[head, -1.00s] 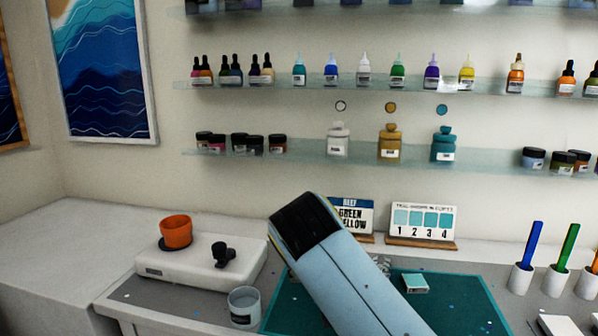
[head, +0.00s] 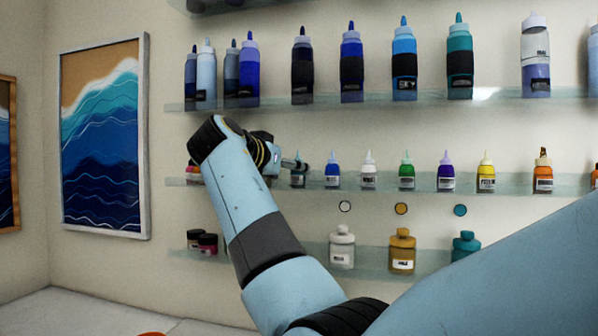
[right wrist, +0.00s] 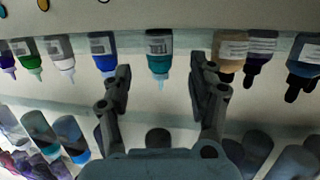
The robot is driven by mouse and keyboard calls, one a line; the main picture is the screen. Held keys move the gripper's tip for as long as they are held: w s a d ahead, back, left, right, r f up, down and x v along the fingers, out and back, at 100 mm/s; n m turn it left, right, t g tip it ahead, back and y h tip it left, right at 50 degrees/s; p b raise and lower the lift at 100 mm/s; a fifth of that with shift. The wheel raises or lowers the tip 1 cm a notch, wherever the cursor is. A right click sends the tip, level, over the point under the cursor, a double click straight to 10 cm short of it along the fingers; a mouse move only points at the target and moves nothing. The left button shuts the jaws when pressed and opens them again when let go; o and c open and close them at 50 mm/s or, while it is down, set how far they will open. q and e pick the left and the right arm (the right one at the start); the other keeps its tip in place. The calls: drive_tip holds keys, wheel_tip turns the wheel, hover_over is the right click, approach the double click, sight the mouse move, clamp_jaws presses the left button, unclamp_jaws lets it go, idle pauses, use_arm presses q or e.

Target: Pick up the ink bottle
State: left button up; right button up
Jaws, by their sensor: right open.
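My right gripper (head: 297,163) is up at the middle glass shelf, and my arm hides part of it in the head view. In the right wrist view the gripper (right wrist: 160,72) is open, with its fingers to either side of a teal ink bottle (right wrist: 159,52). That view is upside down, so the nozzle points down in it. The bottle is apart from both fingers; how deep it sits between them is unclear. In the head view the teal bottle (head: 299,178) stands upright, partly covered by the fingers. My left gripper is out of view.
A blue bottle (head: 332,172) and a white bottle (head: 368,172) stand to the right on the same shelf. Dark dropper bottles (right wrist: 262,48) stand on the other side. Taller bottles (head: 351,62) fill the shelf above. Jars (head: 342,248) stand on the shelf below.

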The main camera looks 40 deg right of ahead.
drive_tip(key=p+x, duration=0.1)
drive_tip(key=x, duration=0.4)
drive_tip(key=shift+w+d+p, duration=0.1)
drive_tip(key=shift+d+p, duration=0.1)
drive_tip(key=shift+p, duration=0.1)
drive_tip(key=shift+d+f, duration=0.1)
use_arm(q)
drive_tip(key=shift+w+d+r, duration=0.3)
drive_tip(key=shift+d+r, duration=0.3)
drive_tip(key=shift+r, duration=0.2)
use_arm(e)
drive_tip(key=shift+c, duration=0.9)
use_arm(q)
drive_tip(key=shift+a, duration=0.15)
use_arm(e)
clamp_jaws()
